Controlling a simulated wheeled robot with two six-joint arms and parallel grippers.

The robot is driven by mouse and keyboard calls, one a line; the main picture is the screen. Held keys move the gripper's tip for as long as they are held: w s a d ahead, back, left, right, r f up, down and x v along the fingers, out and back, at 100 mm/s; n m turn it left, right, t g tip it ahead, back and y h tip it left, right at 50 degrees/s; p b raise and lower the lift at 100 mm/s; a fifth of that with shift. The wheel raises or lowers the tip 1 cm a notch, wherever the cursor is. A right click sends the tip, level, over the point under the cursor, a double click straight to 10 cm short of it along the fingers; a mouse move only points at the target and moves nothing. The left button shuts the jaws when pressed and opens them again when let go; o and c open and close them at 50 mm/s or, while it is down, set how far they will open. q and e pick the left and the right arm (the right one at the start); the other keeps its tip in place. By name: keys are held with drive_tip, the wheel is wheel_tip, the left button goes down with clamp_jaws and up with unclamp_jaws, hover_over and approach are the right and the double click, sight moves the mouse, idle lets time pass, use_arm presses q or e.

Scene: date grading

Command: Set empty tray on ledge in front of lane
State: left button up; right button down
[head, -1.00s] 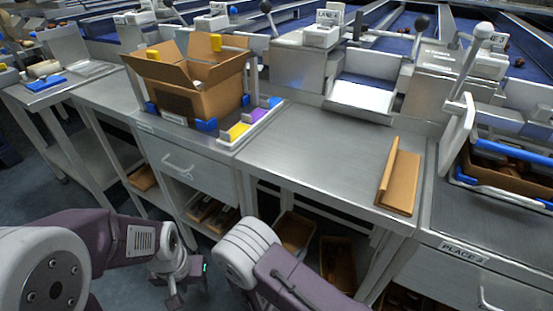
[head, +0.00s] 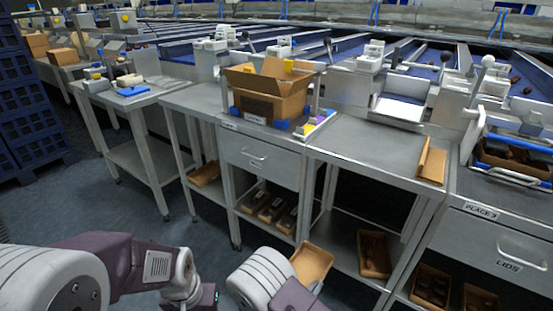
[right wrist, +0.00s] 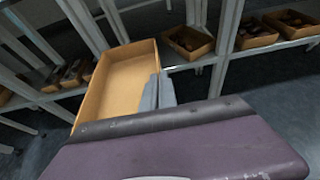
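An empty tan tray (head: 313,262) shows low in the head view, in front of the steel benches. In the right wrist view the tray (right wrist: 118,82) is large and close, tilted, with nothing inside. My right gripper (right wrist: 158,92) has its two grey fingers close together on the tray's near right wall. A pale sloping ledge (head: 399,108) sits in front of a blue lane, behind a steel worktop (head: 365,148).
Trays of dates (head: 374,254) lie on the lower shelf. Blue crates (head: 30,110) are stacked far left. The worktop's middle is clear.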

drive_tip(key=s+d+r+m+g+h+p, duration=0.1)
drive_tip(key=d+r+p, duration=0.1)
drive_tip(key=r+p, duration=0.8)
drive_tip(key=d+r+m+g+h+p, duration=0.1)
drive_tip(key=d+r+p, duration=0.2)
drive_tip(key=r+p, duration=0.7)
drive_tip(key=s+d+r+m+g+p, duration=0.1)
drive_tip(key=d+r+p, duration=0.1)
drive_tip(key=r+p, duration=0.7)
wheel_tip(320, 180, up, 7)
drive_tip(key=shift+s+d+r+h+p, duration=0.1)
drive_tip(key=shift+s+d+h+p, duration=0.1)
drive_tip(key=shift+s+h+p, duration=0.2)
drive_tip(key=shift+w, duration=0.1)
